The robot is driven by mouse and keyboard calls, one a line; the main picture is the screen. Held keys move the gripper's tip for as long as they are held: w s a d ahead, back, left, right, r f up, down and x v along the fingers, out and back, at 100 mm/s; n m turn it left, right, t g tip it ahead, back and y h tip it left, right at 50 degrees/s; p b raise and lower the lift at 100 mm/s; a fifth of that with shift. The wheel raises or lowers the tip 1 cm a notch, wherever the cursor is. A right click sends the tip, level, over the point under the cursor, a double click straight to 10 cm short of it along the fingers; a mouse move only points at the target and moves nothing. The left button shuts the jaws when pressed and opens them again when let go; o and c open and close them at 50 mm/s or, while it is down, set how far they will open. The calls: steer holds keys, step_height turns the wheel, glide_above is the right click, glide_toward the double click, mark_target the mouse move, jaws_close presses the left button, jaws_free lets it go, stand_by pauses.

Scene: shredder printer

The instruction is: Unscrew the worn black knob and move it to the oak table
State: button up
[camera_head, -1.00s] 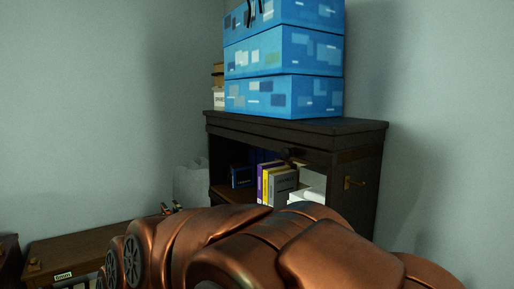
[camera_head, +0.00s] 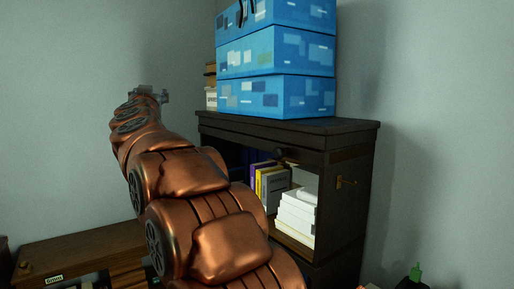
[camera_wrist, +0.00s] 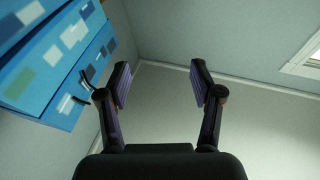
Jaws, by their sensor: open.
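A low brown wooden table (camera_head: 95,241), possibly the oak table, stands at the lower left, partly behind my arm. My gripper (camera_head: 150,92) is raised high at the left, apart from the cabinet and well away from the knob. In the wrist view my gripper (camera_wrist: 158,84) has its two fingers spread with nothing between them. The knob is not in the wrist view.
Blue patterned boxes (camera_head: 278,55) are stacked on the cabinet and show at the left of the wrist view (camera_wrist: 50,62). Books (camera_head: 272,185) and white paper stacks (camera_head: 297,212) fill the shelf.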

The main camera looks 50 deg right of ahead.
mark_target(276, 153)
steer(key=s+d+f+m+g+h, duration=0.1)
steer(key=s+d+m+g+h, duration=0.2)
steer(key=s+d+m+g, duration=0.35)
steer(key=s+d+m+g+h, duration=0.4)
steer(key=d+g, duration=0.3)
steer(key=d, duration=0.5)
steer(key=s+d+f+m+g+y, duration=0.2)
steer(key=s+d+f+g+y, duration=0.15)
steer(key=f, duration=0.35)
steer(key=s+d+f+m+g+y, duration=0.1)
steer(key=s+d+f+g+y, duration=0.15)
steer(key=s+f, duration=0.4)
steer(key=shift+g, duration=0.35)
steer(key=shift+d+f, duration=0.7)
steer(key=shift+d, duration=0.3)
steer(key=shift+d+f, duration=0.7)
steer(key=shift+d, duration=0.35)
steer(key=shift+d+f, duration=0.7)
steer(key=shift+d, duration=0.3)
jaws_close()
